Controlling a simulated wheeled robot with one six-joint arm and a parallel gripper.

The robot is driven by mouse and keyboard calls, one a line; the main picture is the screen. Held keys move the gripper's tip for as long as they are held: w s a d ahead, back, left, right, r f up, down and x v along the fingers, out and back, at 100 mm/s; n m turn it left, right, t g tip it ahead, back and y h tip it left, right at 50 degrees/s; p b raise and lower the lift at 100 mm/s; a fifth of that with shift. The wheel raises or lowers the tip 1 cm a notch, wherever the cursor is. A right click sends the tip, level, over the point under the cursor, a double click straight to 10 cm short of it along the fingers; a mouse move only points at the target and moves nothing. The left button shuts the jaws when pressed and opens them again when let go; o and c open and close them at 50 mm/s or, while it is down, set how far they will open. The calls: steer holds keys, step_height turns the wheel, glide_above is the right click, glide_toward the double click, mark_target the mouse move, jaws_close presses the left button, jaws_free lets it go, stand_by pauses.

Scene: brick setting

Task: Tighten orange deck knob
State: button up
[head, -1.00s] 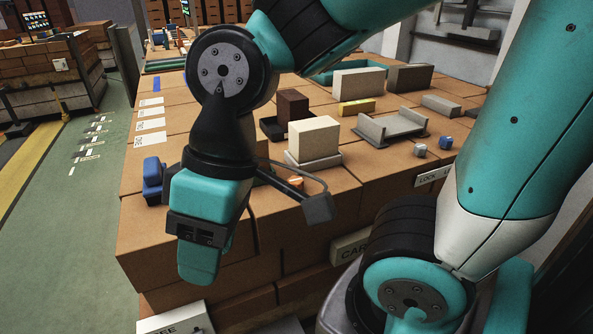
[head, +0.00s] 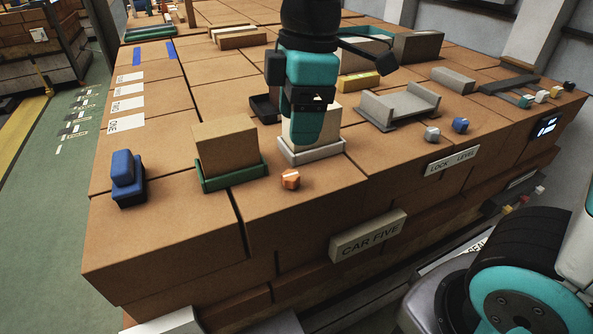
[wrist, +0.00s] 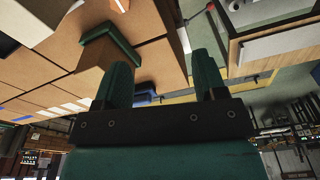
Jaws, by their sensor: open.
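The orange knob (head: 290,180) is small and faceted. It sits on the brick deck near its front edge in the head view, in plain sight. My gripper (head: 306,140) hangs in the air with its fingers down, in front of a cream block (head: 329,128) that it partly hides. It is above the knob in the picture, slightly to its right, and apart from it. In the wrist view my gripper (wrist: 164,62) shows two spread teal fingers with nothing between them.
Left of the knob are a brown block in a green tray (head: 236,181) and a blue block (head: 124,172). To the right are a grey cradle (head: 398,107), a grey knob (head: 432,134) and a blue knob (head: 460,125).

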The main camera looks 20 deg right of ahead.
mark_target(290, 175)
steer(key=w+d+r+n+h, duration=0.1)
steer(key=w+n, duration=0.4)
steer(key=w, duration=0.1)
steer(key=f+p, duration=0.1)
steer(key=f, duration=0.7)
steer(key=f+p, duration=0.1)
steer(key=f, duration=0.8)
steer(key=shift+w+d, duration=0.15)
steer(key=shift+d, duration=0.05)
steer(key=c, duration=0.9)
